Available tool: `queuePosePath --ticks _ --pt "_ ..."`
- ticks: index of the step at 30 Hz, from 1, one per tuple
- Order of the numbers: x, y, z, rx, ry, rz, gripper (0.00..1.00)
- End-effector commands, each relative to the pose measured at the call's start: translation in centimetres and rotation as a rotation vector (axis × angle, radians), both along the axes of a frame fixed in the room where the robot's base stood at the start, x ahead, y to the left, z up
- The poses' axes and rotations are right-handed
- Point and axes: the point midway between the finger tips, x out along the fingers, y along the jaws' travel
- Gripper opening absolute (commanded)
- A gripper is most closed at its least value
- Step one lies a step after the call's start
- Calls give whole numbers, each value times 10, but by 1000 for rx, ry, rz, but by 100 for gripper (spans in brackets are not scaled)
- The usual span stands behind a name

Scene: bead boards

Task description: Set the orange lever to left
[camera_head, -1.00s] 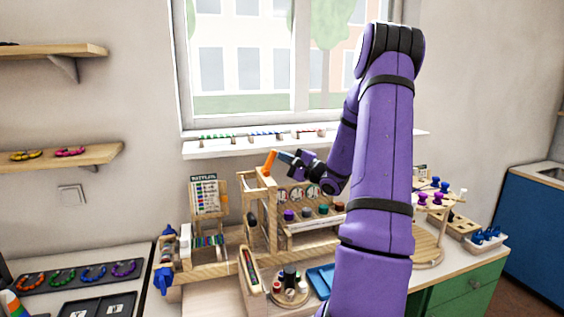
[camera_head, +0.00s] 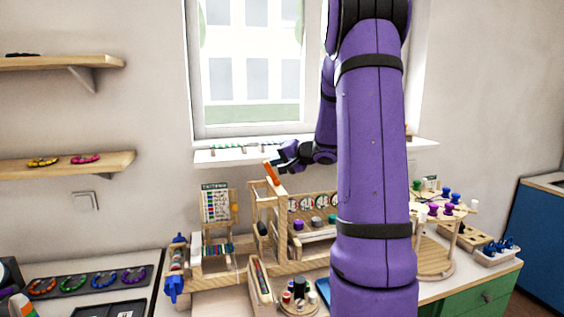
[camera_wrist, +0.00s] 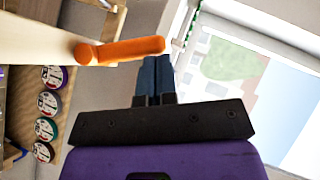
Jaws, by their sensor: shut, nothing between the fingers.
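The orange lever (camera_head: 271,173) stands on top of the wooden frame (camera_head: 283,215) in the head view, its upper end tilted to the left. In the wrist view the lever (camera_wrist: 125,50) runs from its round pivot on pale wood towards my fingertips. My gripper (camera_head: 272,161) is at the lever's upper end, on its right side in the head view. Its dark blue fingers are shut together and empty in the wrist view (camera_wrist: 153,62). The fingertips are right beside the lever's free end; I cannot tell whether they touch it.
A row of coloured knobs (camera_head: 316,222) stands to the right of the frame, partly behind my arm. A card stand (camera_head: 216,202) is to the left. The windowsill (camera_head: 225,156) runs behind. Open air lies left of the lever.

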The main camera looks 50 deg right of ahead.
Motion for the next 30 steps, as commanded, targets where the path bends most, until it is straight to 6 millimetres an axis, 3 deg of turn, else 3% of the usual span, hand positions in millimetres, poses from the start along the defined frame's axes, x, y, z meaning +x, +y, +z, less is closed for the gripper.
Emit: queuePosePath --ticks 12,30 --pt "7 11 -2 -134 83 1 0" --pt "7 12 -2 -145 90 2 0"
